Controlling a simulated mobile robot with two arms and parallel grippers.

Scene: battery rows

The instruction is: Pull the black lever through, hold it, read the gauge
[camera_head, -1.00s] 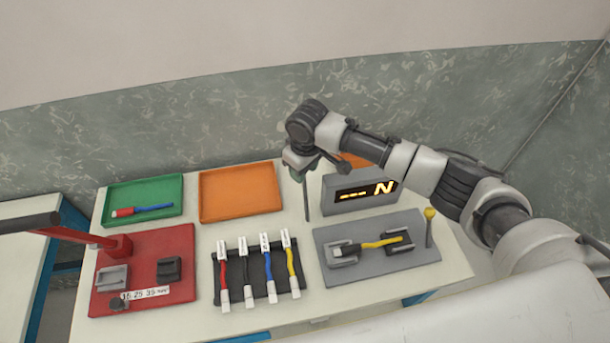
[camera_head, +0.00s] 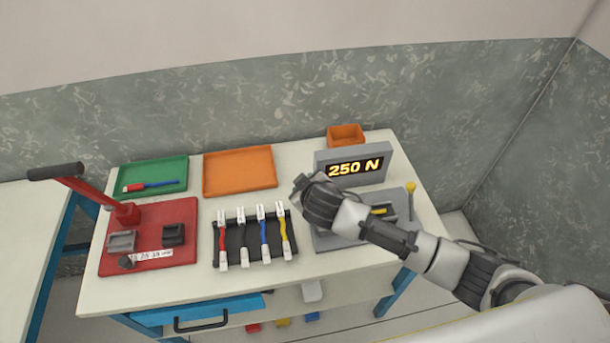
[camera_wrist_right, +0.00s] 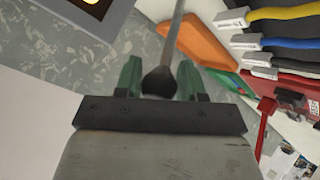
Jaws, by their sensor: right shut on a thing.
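The black lever (camera_wrist_right: 158,80) is a thin rod with a black knob in the right wrist view. My right gripper (camera_wrist_right: 159,76) is shut on that knob, with a green finger on each side. In the head view my right wrist hides the lever and the fingertips. The gauge (camera_head: 355,167) is a grey box at the back right of the table, and its lit display reads 250 N. In front of it is a grey fixture plate (camera_head: 400,202), partly covered by my arm, with a bit of yellow cable (camera_head: 381,211) on it. My left gripper is out of view.
A yellow-knobbed post (camera_head: 411,190) stands at the plate's right. Left of my arm is a black rack (camera_head: 236,243) of coloured cables. Farther left is a red crimping press (camera_head: 150,258). Green (camera_head: 120,176) and orange (camera_head: 240,189) trays lie behind.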

